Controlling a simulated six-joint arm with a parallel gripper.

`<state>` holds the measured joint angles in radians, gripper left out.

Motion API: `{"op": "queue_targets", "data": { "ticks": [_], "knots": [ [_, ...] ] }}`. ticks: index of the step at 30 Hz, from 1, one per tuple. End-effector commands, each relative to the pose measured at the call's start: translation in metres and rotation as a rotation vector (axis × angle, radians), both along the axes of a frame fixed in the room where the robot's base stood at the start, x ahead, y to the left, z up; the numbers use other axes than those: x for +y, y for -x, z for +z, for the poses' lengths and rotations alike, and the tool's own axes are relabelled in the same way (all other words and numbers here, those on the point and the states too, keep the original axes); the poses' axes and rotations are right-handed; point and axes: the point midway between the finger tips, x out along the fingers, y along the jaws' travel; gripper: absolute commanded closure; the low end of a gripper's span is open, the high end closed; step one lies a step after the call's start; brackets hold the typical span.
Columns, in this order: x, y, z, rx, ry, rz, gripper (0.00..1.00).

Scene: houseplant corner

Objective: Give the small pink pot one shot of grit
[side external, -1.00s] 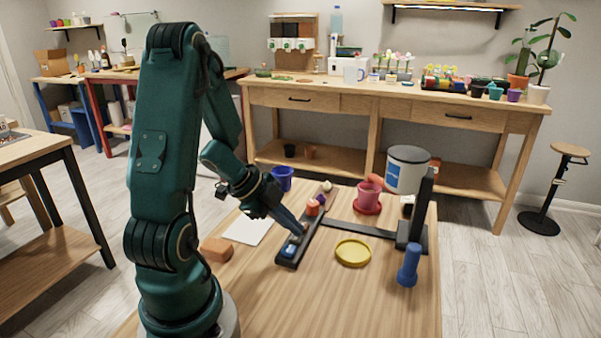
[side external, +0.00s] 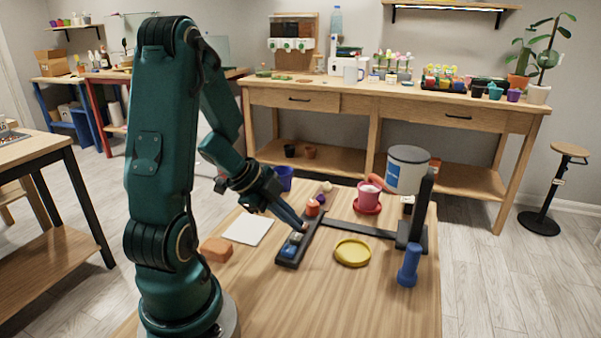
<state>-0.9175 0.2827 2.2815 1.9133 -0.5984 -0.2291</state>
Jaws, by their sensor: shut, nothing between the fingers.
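The small pink pot (side external: 368,201) stands upright on a red saucer (side external: 367,210) on the wooden table. A pale surface shows inside its rim. Behind it is a grey-white hopper (side external: 408,168) with a blue label, beside a black upright post (side external: 422,205). A black bar (side external: 288,262) to the left carries a row of coloured buttons: blue (side external: 289,250), whitish grey (side external: 296,238) and red-orange (side external: 313,207). My gripper (side external: 301,228) is shut and empty, its tips just above the bar near the grey button. I cannot tell whether the tips touch anything.
A white sheet (side external: 247,230), an orange-brown block (side external: 216,249) and a blue pot (side external: 283,178) lie left of the bar. The front of the table is clear.

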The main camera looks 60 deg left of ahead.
Motion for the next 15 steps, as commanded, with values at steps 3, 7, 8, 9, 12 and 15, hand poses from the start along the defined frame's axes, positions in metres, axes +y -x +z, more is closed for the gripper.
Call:
{"op": "queue_targets", "data": {
  "ticks": [3, 7, 8, 9, 12, 15],
  "knots": [
    [0.0, 0.0, 0.001, 0.0, -0.001, -0.001, 1.0],
    [0.0, 0.0, 0.001, 0.0, -0.001, -0.001, 1.0],
    [0.0, 0.0, 0.001, 0.0, -0.001, -0.001, 1.0],
    [0.0, 0.0, 0.001, 0.0, -0.001, -0.001, 1.0],
    [0.0, -0.001, 0.005, -0.003, -0.003, -0.003, 1.0],
    [0.001, -0.001, 0.014, -0.007, -0.006, -0.004, 1.0]
  ]
}}
